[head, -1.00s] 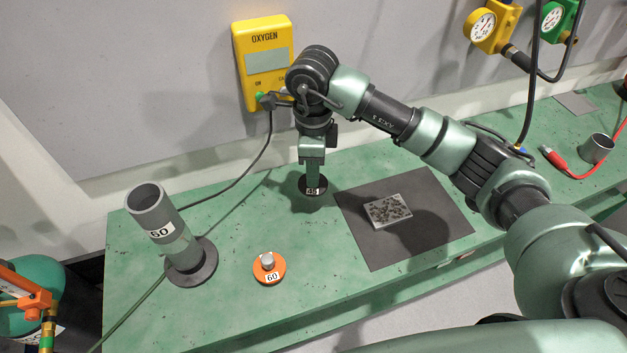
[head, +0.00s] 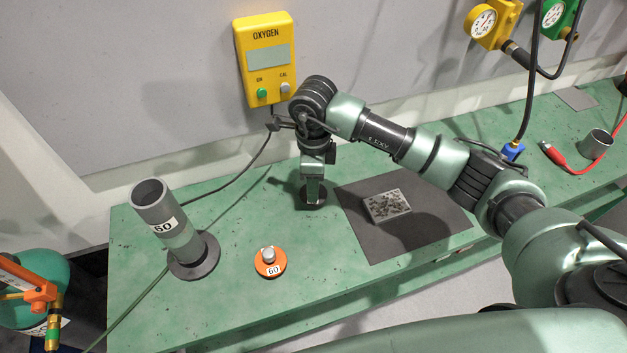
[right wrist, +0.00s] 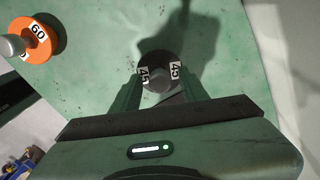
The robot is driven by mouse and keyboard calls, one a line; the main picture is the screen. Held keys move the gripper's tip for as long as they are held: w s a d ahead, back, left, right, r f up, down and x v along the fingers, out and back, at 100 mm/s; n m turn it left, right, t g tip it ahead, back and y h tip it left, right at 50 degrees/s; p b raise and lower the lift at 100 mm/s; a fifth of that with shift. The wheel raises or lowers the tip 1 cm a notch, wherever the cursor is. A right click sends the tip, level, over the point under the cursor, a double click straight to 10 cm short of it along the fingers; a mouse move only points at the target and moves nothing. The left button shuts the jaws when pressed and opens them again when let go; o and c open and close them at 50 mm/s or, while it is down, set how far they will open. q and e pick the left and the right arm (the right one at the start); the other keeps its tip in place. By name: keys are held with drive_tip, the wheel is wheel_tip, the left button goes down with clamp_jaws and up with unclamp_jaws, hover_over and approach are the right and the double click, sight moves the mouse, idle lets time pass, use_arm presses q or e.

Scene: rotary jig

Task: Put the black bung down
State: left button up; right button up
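The black bung (head: 311,198), a dark disc with a grey knob and white "45" labels, looks to sit flat on the green bench. It also shows in the right wrist view (right wrist: 160,57). My right gripper (head: 313,187) points down over it. In the right wrist view the two fingers (right wrist: 161,82) stand on either side of the knob, with labels visible between knob and fingers, so the gripper looks open around it. In the head view the fingers partly hide the bung. My left gripper is not in view.
An orange bung (head: 265,269) labelled "60" and a grey tube (head: 150,200) on a round base stand to the left. A dark mat (head: 375,245) with a speckled plate (head: 388,206) lies right of the bung. A yellow oxygen box (head: 265,30) hangs behind.

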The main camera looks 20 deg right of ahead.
drive_tip(key=shift+r, duration=0.2)
wheel_tip(320, 180, up, 12)
drive_tip(key=b, duration=0.3)
drive_tip(key=shift+b, duration=0.3)
idle(0.3)
